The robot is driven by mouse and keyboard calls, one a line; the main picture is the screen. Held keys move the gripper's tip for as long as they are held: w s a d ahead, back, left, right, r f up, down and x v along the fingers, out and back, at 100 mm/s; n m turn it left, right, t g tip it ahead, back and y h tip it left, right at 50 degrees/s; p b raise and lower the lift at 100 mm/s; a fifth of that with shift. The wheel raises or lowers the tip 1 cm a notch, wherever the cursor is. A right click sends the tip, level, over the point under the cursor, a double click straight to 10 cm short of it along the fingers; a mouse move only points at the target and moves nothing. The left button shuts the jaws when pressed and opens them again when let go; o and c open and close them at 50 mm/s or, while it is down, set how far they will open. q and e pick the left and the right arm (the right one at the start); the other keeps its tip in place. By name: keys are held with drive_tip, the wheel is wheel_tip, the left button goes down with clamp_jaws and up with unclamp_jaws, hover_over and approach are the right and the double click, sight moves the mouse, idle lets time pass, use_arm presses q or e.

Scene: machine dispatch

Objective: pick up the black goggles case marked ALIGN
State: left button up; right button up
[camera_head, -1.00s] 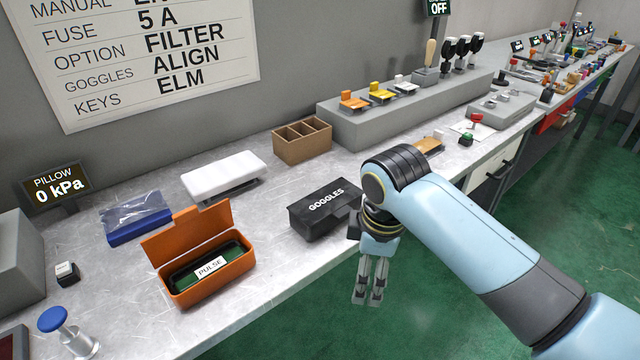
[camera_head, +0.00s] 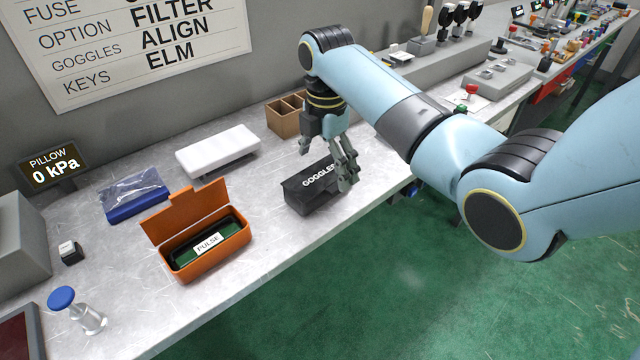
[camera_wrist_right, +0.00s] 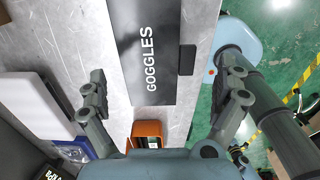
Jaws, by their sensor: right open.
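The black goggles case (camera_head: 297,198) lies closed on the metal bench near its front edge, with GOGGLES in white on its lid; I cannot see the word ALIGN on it. My right gripper (camera_head: 328,168) is open and empty, over the right part of the case and hiding part of it. In the right wrist view the case (camera_wrist_right: 165,50) lies ahead between the two spread fingers (camera_wrist_right: 163,72), its lettering running lengthwise. I see no contact. My left gripper is not in view.
An open orange case (camera_head: 235,238) with a PULSE label stands left of the black case. A white padded stand (camera_head: 218,150), a blue tray (camera_head: 137,205) and a brown divided box (camera_head: 283,118) stand behind. A wall sign (camera_head: 130,45) reads GOGGLES ALIGN.

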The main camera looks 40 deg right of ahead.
sight(323, 177)
wheel_tip(323, 177, down, 6)
drive_tip(key=shift+w+a+f+p, duration=0.1)
drive_tip(key=shift+w+p, duration=0.05)
drive_tip(key=shift+p, duration=0.15)
drive_tip(key=shift+c, duration=0.3)
drive_tip(key=c, duration=1)
drive_tip(key=shift+c, duration=0.2)
